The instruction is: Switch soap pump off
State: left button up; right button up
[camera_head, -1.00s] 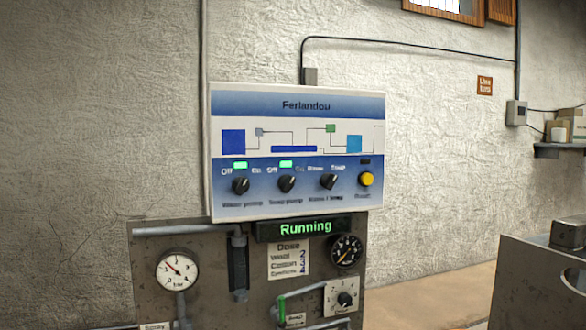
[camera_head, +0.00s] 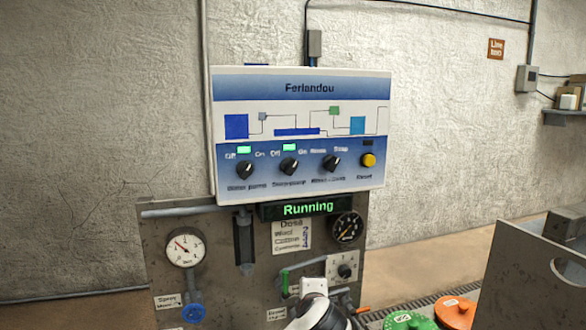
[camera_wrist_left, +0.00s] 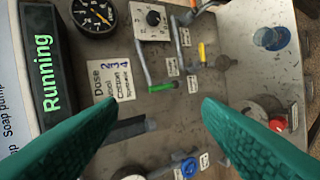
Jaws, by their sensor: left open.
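The soap pump knob (camera_head: 289,166) is the middle black knob of the white and blue control panel (camera_head: 300,88). The lamp (camera_head: 289,147) above it is lit green. The knob seems turned toward On, though its pointer is small. In the left wrist view, part of the "Soap pump" label (camera_wrist_left: 14,118) shows at the left edge; the knob is outside that view. My left gripper (camera_wrist_left: 160,102) shows two teal fingers, spread and empty, before the grey lower panel. In the head view, a white and black part of my arm shows at the bottom centre. My right gripper is not in view.
The black water pump knob (camera_head: 245,169) and another knob (camera_head: 331,163) flank the soap knob; a yellow button (camera_head: 368,160) is right. Below are a "Running" display (camera_head: 308,209), a gauge (camera_head: 184,248) and pipes. Green (camera_head: 410,321) and orange (camera_head: 455,311) lids lie lower right.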

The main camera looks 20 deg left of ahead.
pick_arm(q)
jog(key=w+r+m+t+y, duration=0.1)
jog(key=w+r, duration=0.1)
jog(key=r, duration=0.4)
jog(key=w+r+m+t+y, duration=0.1)
jog(key=w+r+y, duration=0.15)
jog(key=r, duration=0.45)
jog(key=t+y, duration=0.2)
send_near(292, 168)
jog(key=shift+m, duration=0.4)
jog(key=p+x, duration=0.4)
jog(key=x, duration=0.1)
jog(key=p+x, duration=0.2)
jog(key=x, duration=0.1)
jog(key=shift+r+p, duration=0.3)
jog(key=shift+w+a+f, duration=0.2)
jog(key=shift+w+a, duration=0.1)
jog(key=shift+w, duration=0.15)
jog(key=shift+c, duration=0.6)
jog(key=c, duration=0.9)
